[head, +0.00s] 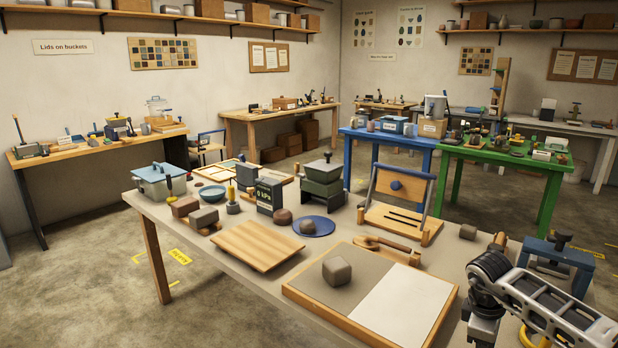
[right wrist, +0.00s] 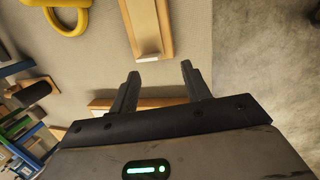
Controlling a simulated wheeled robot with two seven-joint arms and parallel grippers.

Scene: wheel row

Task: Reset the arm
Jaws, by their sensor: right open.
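My right arm (head: 540,305) comes into the head view at the lower right, over the near right end of the grey worktable (head: 190,222). In the right wrist view my right gripper (right wrist: 158,80) has its two dark fingers apart with nothing held between them. A wooden strip with a pale end piece (right wrist: 148,45) lies beyond the fingertips, apart from them as far as I can tell. My left gripper and left arm are not in view.
A wooden-framed board (head: 340,318) with a grey lump (head: 337,271) lies near the arm. A blue stand (head: 560,255) is behind it. A yellow loop (right wrist: 68,18) lies at the upper left of the wrist view. Bare floor (right wrist: 265,60) shows at right.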

